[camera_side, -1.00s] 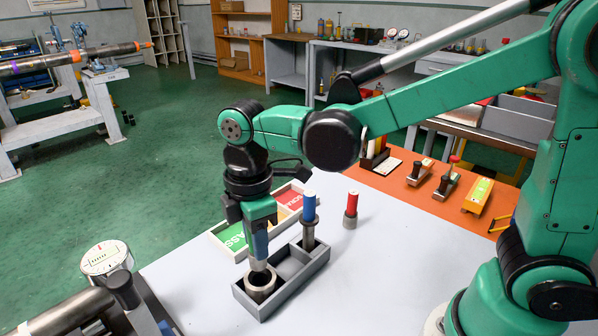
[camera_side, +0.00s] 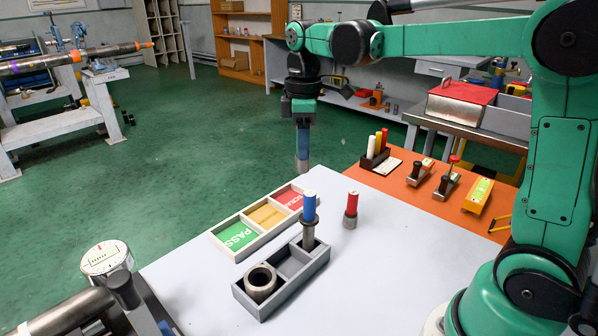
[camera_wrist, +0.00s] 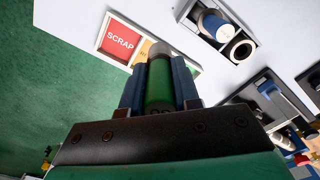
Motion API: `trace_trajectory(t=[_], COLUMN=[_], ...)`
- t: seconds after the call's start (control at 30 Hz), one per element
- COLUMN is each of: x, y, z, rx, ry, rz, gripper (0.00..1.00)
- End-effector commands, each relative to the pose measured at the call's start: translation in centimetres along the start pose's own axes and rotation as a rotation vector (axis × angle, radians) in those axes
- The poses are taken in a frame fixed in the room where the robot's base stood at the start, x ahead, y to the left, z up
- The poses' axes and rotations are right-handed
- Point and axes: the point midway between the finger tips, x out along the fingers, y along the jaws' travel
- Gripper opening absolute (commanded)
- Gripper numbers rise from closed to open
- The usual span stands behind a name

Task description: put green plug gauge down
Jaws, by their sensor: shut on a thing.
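My gripper (camera_side: 303,146) is raised in the air behind the sorting tray. In the wrist view its two blue fingers are shut on the green handle of the green plug gauge (camera_wrist: 160,84). The gauge's grey metal end points down from the fingers in the side view (camera_side: 303,166), clear of the table. A grey two-part holder (camera_side: 283,296) stands on the table, with a steel ring (camera_side: 261,281) in its near compartment. A blue-handled plug gauge (camera_side: 309,212) stands upright in its far part. A red-handled gauge (camera_side: 351,207) stands on the table to the right.
The sorting tray (camera_side: 238,255) has green PASS, tan and red SCRAP compartments, all looking empty. A dial gauge and pipe (camera_side: 106,258) are at the front left. An orange mat (camera_side: 425,195) holds several tools. The white table is free right of the holder.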

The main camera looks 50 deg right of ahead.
Motion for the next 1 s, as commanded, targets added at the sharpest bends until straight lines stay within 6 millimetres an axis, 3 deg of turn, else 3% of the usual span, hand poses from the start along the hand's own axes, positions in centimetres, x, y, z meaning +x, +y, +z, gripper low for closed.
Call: trace_trajectory(t=[0.03,0.1,0.2,0.33,0.5,0.67,1.0], x=[-1.0,-2.2,-3.8,-5.1,-5.4,-2.8,5.6], y=[2.1,4.2,6.4,7.8,8.4,8.4,8.4], z=[2.1,4.9,8.6,12.2,14.2,14.4,14.3], rx=[0.088,0.193,0.320,0.432,0.494,0.498,0.496], ry=[0.000,0.000,0.000,0.000,0.000,0.000,0.001], rz=[0.000,0.000,0.000,0.000,0.000,0.000,0.000], gripper=[0.00,0.00,0.00,0.00,0.00,0.00,0.00])
